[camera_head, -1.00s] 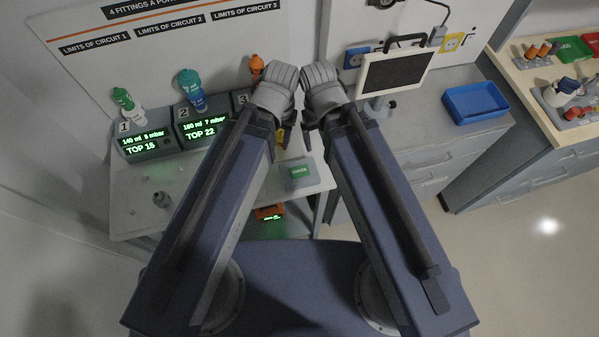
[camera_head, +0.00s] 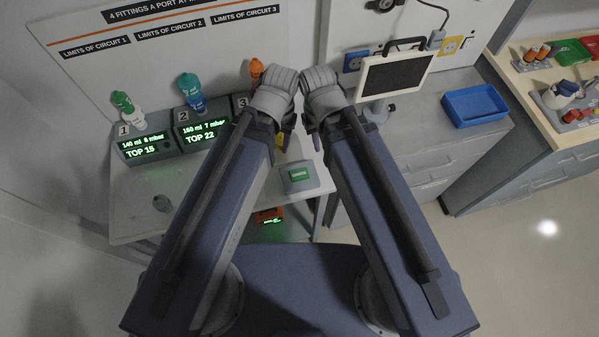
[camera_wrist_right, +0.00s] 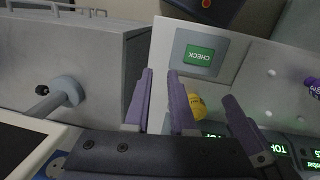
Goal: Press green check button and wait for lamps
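The green CHECK button (camera_head: 298,174) sits on a grey housing on the left bench. It also shows in the right wrist view (camera_wrist_right: 199,55), with nothing touching it. My right gripper (camera_head: 314,138) hangs behind and right of the button in the head view, clear of it. In the wrist view its purple fingers (camera_wrist_right: 160,95) stand apart with nothing held between them. My left gripper (camera_head: 286,141) is close beside it; its forearm hides most of it. Displays 1 (camera_head: 146,147) and 2 (camera_head: 203,131) are lit green, reading TOP 15 and TOP 22. Unit 3 is mostly hidden.
A yellow object (camera_wrist_right: 198,106) lies near the fingers. A monitor (camera_head: 394,76) and a blue tray (camera_head: 475,104) stand on the right bench. An orange device (camera_head: 268,216) with a green display sits below the left bench. The left bench front has clear room.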

